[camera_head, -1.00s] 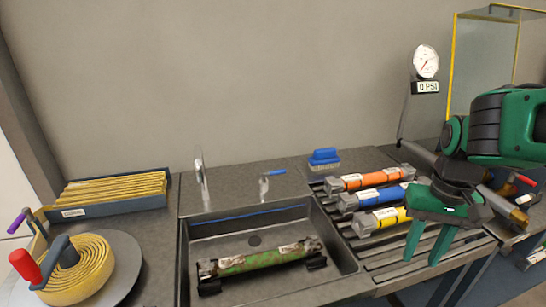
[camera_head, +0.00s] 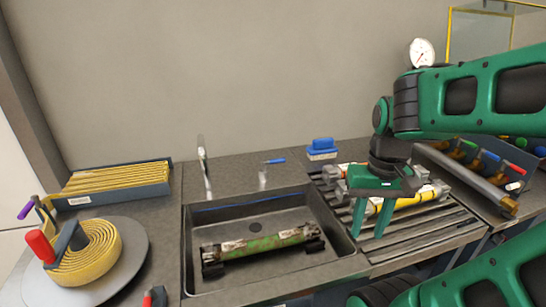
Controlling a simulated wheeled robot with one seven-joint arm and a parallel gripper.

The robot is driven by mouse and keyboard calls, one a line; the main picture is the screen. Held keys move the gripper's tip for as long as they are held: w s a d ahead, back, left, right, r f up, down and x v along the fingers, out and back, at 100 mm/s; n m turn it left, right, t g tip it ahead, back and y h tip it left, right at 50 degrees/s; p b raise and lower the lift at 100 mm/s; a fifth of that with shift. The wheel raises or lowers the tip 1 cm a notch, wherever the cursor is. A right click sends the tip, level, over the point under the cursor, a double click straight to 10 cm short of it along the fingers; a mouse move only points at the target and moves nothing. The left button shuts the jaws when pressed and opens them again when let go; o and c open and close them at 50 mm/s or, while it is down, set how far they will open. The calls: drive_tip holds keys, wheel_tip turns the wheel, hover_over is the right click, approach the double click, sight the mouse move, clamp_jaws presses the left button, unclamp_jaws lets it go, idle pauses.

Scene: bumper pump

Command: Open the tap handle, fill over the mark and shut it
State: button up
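The tap handle (camera_head: 273,161) is a blue-tipped lever on a short post behind the sink, and it points right. The spout (camera_head: 203,165) stands to its left at the back edge. The sink (camera_head: 186,248) has a blue line, likely the mark (camera_head: 245,204), along its back wall. No running water shows. A worn green tube (camera_head: 262,244) with dark ends lies on the sink floor, by the drain hole. My gripper (camera_head: 369,234) is open and empty, fingers down, over the slatted rack right of the sink, apart from the handle.
Tubes, one yellow (camera_head: 415,199), lie on the slatted rack (camera_head: 415,239) behind my gripper, partly hidden. A blue brush (camera_head: 322,148) stands behind the sink. A yellow hose reel (camera_head: 82,256) and a tray of yellow hose (camera_head: 115,186) are at left. A gauge (camera_head: 421,53) is at back right.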

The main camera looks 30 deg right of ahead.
wheel_tip(320, 180, up, 8)
drive_tip(key=m+t, duration=0.2)
drive_tip(key=m, duration=1.2)
hover_over(279, 160)
drive_tip(key=s, duration=0.2)
drive_tip(key=shift+h, duration=0.3)
drive_tip(key=f, duration=0.3)
drive_tip(key=w+f, duration=0.1)
drive_tip(key=f, duration=0.2)
drive_tip(key=w+f, duration=0.1)
drive_tip(key=f, duration=0.3)
drive_tip(key=shift+c, duration=0.4)
